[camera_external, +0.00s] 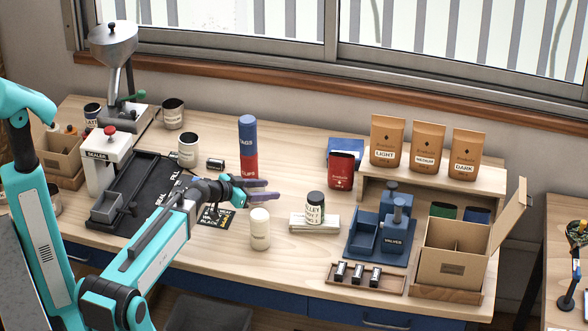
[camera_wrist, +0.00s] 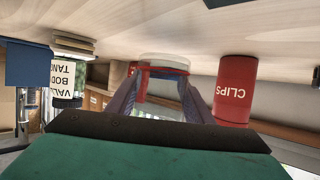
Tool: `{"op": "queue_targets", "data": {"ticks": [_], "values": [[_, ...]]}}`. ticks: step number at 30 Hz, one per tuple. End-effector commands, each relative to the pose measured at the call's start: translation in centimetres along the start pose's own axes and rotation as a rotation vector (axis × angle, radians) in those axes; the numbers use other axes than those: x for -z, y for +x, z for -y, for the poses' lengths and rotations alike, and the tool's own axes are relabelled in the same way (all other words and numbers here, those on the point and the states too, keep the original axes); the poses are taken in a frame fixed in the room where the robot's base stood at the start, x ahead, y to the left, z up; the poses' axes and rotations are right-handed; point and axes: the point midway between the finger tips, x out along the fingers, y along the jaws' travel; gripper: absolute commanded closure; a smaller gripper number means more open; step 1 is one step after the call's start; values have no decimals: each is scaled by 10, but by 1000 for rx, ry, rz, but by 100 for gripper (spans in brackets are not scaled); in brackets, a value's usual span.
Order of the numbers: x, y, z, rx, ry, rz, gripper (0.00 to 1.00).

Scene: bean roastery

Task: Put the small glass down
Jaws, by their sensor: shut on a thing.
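My gripper (camera_external: 270,190) reaches over the middle of the bench with its fingers pointing right. In the wrist view, my gripper (camera_wrist: 162,88) is shut on the small glass (camera_wrist: 160,76), which sits between the two fingers. The glass looks clear, with a pale end toward the bench surface and some red showing in or through it. The wrist picture is upside down, with the bench at the top. I cannot tell whether the glass touches the bench. In the external view the glass is not clearly distinguishable.
A white jar (camera_external: 260,229) stands close in front of my gripper. A blue and red stack (camera_external: 248,150) stands just behind. A labelled jar (camera_external: 315,208) on a pale block and a red can (camera_external: 341,170) are to the right; a red CLIPS can (camera_wrist: 235,92) shows in the wrist view.

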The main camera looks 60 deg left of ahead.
Motion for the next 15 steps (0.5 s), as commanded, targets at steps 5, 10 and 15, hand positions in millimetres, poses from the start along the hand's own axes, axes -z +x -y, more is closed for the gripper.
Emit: {"op": "queue_targets", "data": {"ticks": [5, 10, 15], "values": [[-14, 6, 0, -1, -2, 0, 78], [-21, 9, 0, -1, 0, 0, 78], [-22, 9, 0, 0, 0, -1, 78]]}}
